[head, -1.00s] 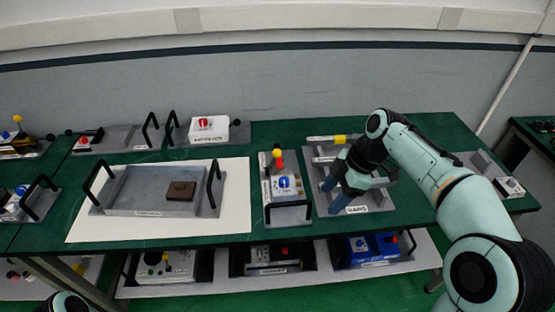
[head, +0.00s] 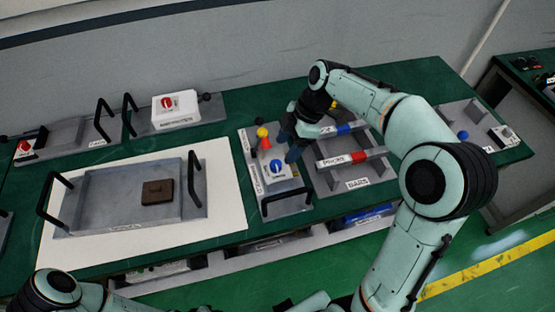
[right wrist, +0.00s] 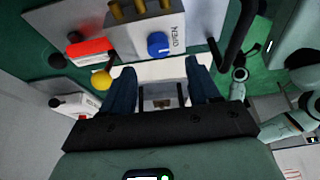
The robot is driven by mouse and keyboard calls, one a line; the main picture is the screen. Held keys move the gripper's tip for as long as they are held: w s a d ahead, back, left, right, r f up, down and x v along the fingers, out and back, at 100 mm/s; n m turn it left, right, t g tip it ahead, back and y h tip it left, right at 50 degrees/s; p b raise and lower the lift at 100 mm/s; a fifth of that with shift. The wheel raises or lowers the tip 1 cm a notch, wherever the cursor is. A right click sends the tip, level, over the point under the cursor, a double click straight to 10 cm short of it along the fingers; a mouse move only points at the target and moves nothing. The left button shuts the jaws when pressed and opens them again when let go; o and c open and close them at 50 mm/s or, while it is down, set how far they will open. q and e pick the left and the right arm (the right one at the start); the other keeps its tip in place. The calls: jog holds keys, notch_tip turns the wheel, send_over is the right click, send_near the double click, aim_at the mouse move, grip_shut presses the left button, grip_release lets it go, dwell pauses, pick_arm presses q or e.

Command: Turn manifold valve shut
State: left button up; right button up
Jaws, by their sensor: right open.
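The manifold unit (head: 246,144) is a grey plate with a white box, at the centre of the green table. It carries a blue round knob (head: 277,167) and a red lever (head: 266,144) with a yellow ball (head: 262,132). In the right wrist view, the blue knob (right wrist: 158,44) sits beside the word OPEN, and the red lever (right wrist: 90,47) and yellow ball (right wrist: 100,79) lie to its left. My right gripper (head: 290,148) is open and empty, close above the box's right side. Its fingers (right wrist: 163,85) are apart, with nothing held between them. My left gripper is out of view.
A rack (head: 325,182) with blue and red bars stands right of the manifold. A grey tray (head: 110,200) holding a brown block (head: 157,192) lies left on a white sheet. A black handle (head: 288,197) rises at the manifold's near end. White-box units stand along the back.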

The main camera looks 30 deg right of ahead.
aim_at(276, 164)
jog(key=x, duration=0.6)
jog(key=shift+w+a+f, duration=0.15)
jog(key=shift+f, duration=0.2)
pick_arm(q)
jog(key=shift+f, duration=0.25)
